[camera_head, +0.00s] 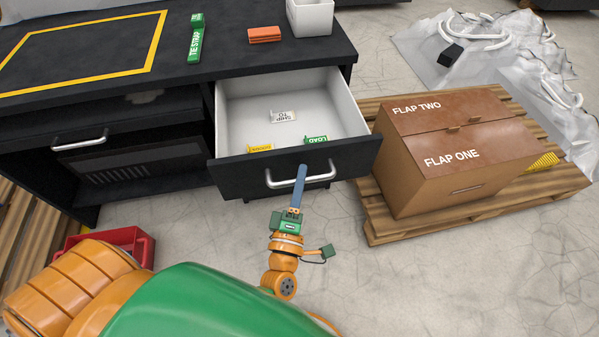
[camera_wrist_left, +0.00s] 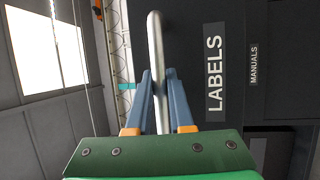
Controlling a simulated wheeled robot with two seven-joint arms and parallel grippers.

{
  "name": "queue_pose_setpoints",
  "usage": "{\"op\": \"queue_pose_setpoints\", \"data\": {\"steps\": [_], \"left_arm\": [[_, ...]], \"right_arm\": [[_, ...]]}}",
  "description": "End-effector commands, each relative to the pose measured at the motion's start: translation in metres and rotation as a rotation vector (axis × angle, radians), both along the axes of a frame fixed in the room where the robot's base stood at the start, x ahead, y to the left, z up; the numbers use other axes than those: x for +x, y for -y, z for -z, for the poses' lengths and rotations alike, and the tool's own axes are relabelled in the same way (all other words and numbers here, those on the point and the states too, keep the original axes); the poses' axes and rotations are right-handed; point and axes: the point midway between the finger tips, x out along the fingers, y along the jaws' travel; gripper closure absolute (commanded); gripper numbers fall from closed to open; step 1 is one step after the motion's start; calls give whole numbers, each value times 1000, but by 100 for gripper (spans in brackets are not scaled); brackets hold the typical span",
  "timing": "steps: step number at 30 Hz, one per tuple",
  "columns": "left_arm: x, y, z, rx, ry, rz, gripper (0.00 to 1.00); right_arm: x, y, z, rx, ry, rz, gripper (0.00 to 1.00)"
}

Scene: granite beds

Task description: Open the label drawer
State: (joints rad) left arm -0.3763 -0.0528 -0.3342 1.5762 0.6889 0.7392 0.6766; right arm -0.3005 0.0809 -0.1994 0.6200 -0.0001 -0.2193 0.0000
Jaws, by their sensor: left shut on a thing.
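The label drawer (camera_head: 250,180) is pulled out from the dark workbench, with its white interior showing. In the left wrist view its dark front carries the word LABELS (camera_wrist_left: 214,75). The silver bar handle (camera_head: 322,178) runs across the front and also shows in the left wrist view (camera_wrist_left: 155,50). My left gripper (camera_head: 301,172) is shut on this handle, with a blue finger on each side of it in the left wrist view (camera_wrist_left: 158,80). Inside the drawer lie a white label (camera_head: 284,116), a green label (camera_head: 316,140) and a yellow label (camera_head: 259,148). My right gripper is not in view.
A red crate (camera_head: 140,243) is at lower left. The bench top (camera_head: 300,55) holds a green TIE STRAP piece (camera_head: 196,40), an orange block (camera_head: 264,35) and a white bin (camera_head: 310,18).

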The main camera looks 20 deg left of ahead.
Motion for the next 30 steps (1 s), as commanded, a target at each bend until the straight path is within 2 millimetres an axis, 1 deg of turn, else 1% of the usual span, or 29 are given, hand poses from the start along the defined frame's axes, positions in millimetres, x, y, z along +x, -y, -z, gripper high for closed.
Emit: {"op": "queue_pose_setpoints", "data": {"steps": [8,9,11,12,20,22,23,27,30], "left_arm": [[0,0,0,-1,-1,0,100],[0,0,1,-1,-1,0,78],[0,0,0,-1,-1,0,61],[0,0,0,-1,-1,0,50],[0,0,0,0,-1,0,50],[-5,1,2,-1,-3,0,50],[-9,2,3,-1,-4,1,50],[-39,7,10,0,-6,0,50],[-57,11,13,0,-4,1,50]], "right_arm": [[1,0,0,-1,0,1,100],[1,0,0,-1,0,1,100],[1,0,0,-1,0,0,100],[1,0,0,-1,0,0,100],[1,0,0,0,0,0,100],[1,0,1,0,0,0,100],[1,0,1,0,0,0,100],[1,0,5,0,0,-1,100],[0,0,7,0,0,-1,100]]}}
